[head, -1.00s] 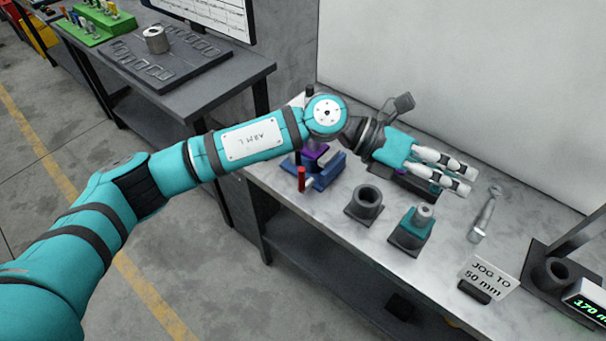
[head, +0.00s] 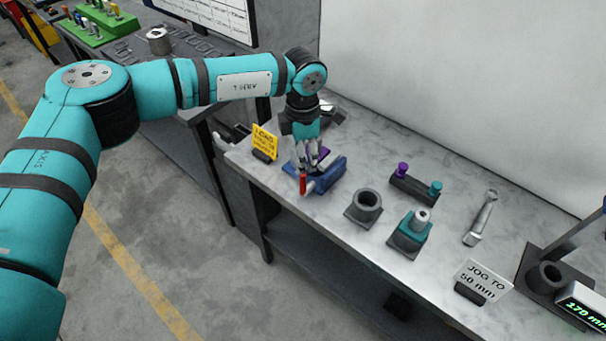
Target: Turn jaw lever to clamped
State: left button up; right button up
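The jaw lever is a short handle with a red grip (head: 302,183) at the front left of a blue vise (head: 328,177) on the bench. A purple part shows at the top of the vise, partly hidden behind my fingers. My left gripper (head: 307,168) points down over the vise, its fingertips just above and beside the red grip. I cannot tell whether they touch the lever, nor whether the fingers are closed on it. My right gripper is not in view.
A yellow sign (head: 265,142) stands left of the vise. To the right are a dark ring holder (head: 364,205), a teal block (head: 411,230), a rack with purple and teal knobs (head: 415,188), a wrench (head: 482,217) and a "JOG TO 50 mm" card (head: 484,280).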

aim_at(303, 180)
pick_arm(q)
notch_tip(303, 180, down, 8)
jog(key=shift+d+r+p, duration=0.1)
jog(key=shift+r+p, duration=0.1)
jog(key=shift+p, duration=0.75)
jog(key=shift+f, duration=0.6)
grip_shut()
